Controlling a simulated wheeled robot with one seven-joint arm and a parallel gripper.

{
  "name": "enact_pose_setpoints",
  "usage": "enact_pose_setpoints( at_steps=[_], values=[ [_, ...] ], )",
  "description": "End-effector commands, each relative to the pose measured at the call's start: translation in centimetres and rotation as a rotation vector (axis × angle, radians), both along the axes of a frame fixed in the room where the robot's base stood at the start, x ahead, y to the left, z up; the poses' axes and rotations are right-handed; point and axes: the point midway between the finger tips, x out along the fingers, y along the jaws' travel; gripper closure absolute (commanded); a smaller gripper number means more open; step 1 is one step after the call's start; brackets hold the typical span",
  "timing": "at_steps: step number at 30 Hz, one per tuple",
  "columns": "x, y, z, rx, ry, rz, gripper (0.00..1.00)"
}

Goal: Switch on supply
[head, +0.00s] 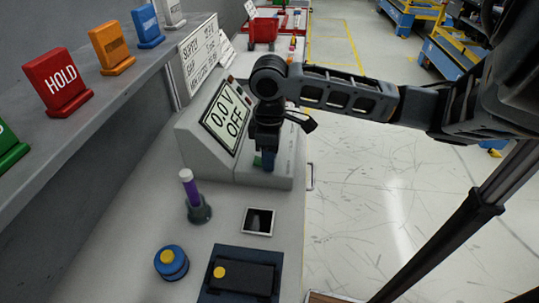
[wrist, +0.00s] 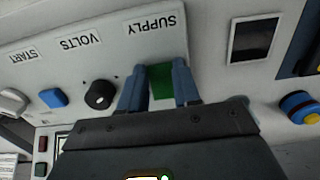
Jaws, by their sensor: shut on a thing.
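The power supply unit (head: 205,150) stands on the bench, and its display (head: 228,115) reads "0.0 V OFF". In the wrist view its panel carries the label SUPPLY (wrist: 155,24), upside down. A green switch (wrist: 161,82) sits below that label in the picture, between the two blue fingers of my gripper (wrist: 160,76). My gripper is shut on the green switch, and its fingers hide the switch's sides. In the head view my gripper (head: 267,160) reaches down to the front panel, and only a bit of green shows beside it.
A black VOLTS knob (wrist: 100,95) and a blue START button (wrist: 53,97) lie close to my gripper. A purple-handled tool (head: 192,192), a blue-and-yellow button (head: 171,263), a dark square (head: 258,221) and a black box (head: 240,277) are on the bench.

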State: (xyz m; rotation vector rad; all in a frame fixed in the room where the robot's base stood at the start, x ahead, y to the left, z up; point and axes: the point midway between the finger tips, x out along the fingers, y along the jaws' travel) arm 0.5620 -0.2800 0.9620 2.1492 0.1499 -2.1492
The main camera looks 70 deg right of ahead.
Motion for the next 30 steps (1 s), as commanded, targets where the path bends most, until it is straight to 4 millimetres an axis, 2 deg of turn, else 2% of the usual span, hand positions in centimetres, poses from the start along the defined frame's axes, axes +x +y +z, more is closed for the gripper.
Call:
enact_pose_setpoints(
  at_steps=[7, 21, 30],
  values=[
    [0.3, 0.1, 0.1, -0.007, 0.058, 0.004, 0.99],
    [1.1, 0.2, 0.4, -0.053, 0.375, 0.003, 0.99],
    [1.1, 0.1, 0.4, -0.056, 0.398, -0.001, 0.99]
  ],
)
